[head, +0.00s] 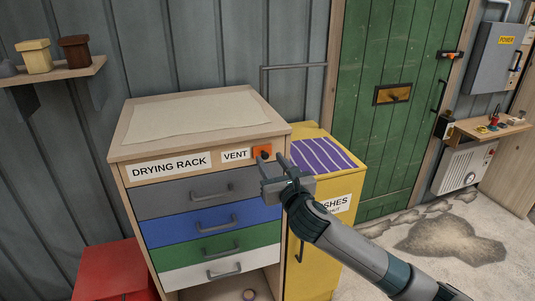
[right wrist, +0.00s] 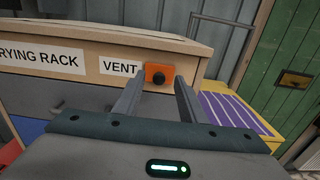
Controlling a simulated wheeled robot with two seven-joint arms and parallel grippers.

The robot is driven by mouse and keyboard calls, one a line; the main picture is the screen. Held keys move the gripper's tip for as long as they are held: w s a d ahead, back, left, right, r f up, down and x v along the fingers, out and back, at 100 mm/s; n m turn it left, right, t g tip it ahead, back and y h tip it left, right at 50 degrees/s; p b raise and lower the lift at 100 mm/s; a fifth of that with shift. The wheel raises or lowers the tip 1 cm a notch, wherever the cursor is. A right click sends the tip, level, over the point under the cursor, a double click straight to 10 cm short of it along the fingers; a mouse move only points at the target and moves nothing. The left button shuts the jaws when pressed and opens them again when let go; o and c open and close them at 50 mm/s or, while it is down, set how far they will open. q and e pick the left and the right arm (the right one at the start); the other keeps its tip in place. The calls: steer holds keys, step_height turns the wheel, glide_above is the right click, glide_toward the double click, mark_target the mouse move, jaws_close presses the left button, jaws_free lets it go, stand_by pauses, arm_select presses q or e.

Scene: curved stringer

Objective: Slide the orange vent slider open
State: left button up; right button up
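The orange vent slider (head: 262,151) with a dark round knob sits on the front top rail of the drying rack (head: 134,184), just right of the VENT label (head: 236,155). It also shows in the right wrist view (right wrist: 152,70), between the tips of my right gripper (right wrist: 160,82). In the head view my right gripper (head: 272,160) is in front of the slider, its two fingers apart and pointing at it. The fingers look empty; whether they touch the knob is unclear. My left gripper is not in view.
Grey, blue, green and white drawers with handles lie below the rail. A yellow cabinet (head: 352,183) with a purple striped top stands close on the right. A red box (head: 108,271) is at lower left. A green door (head: 395,110) and grey power box (head: 492,58) are farther right.

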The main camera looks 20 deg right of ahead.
mark_target(266, 154)
steer(key=shift+w, duration=1.7)
jaws_close()
